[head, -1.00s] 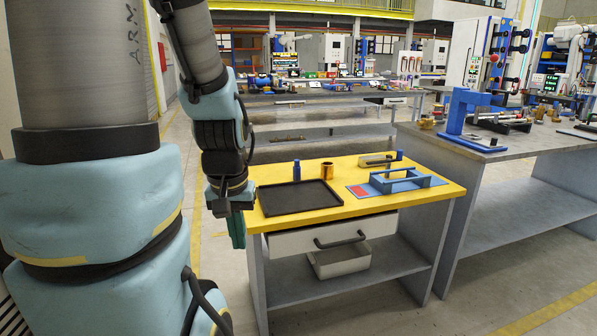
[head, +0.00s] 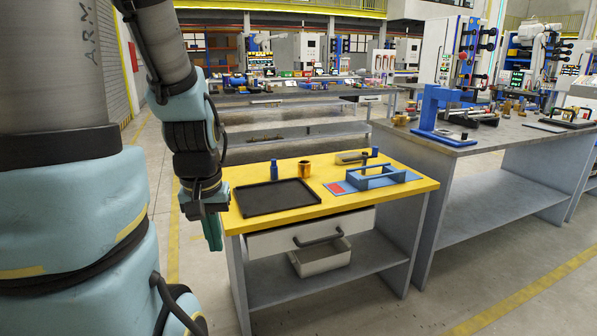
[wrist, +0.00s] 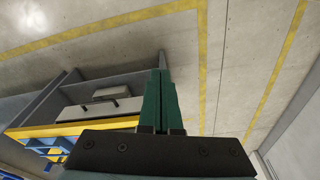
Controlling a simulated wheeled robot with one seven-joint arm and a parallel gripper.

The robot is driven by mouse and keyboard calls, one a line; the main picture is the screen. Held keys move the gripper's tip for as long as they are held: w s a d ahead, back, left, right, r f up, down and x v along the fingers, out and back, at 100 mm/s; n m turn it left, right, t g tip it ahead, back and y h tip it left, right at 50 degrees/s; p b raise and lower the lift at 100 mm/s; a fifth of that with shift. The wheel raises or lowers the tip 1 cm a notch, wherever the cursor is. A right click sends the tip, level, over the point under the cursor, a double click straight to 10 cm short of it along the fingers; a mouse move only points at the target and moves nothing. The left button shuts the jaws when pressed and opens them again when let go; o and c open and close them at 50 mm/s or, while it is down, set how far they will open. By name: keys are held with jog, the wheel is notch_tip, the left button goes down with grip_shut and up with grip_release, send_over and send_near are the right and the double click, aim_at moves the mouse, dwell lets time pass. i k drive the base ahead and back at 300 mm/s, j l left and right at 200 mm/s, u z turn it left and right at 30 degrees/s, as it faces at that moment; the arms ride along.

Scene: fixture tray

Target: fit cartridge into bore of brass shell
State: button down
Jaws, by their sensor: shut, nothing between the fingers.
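A small upright blue cylinder (head: 274,170), which looks like the cartridge, stands on the yellow tabletop behind the black tray. A short brass-coloured cylinder (head: 304,171), which looks like the brass shell, stands just to its right, apart from it. Its bore is too small to make out. My gripper (head: 213,245) hangs pointing down off the table's left front corner, away from both parts. Its green fingers (wrist: 160,75) are shut together and empty in the wrist view. Neither part can be made out in the wrist view.
The black tray (head: 240,203) looks empty. A blue fixture frame (head: 367,181) with a red patch sits at the right of the yellow table (head: 418,188). A drawer (head: 285,237) and an open bin (head: 318,262) are below. A grey bench (head: 470,146) stands to the right.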

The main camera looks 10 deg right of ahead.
aim_at(304, 166)
jog(key=i+l+u, duration=0.1)
jog(key=u, duration=0.3)
jog(key=l+u, duration=0.15)
jog(key=u, duration=0.25)
jog(key=i+l+u, duration=0.2)
jog(key=l, duration=0.3)
jog(key=l+u, duration=0.15)
jog(key=l, duration=0.35)
jog(key=i+l+u, duration=0.2)
jog(key=l, duration=0.95)
jog(key=k, duration=0.05)
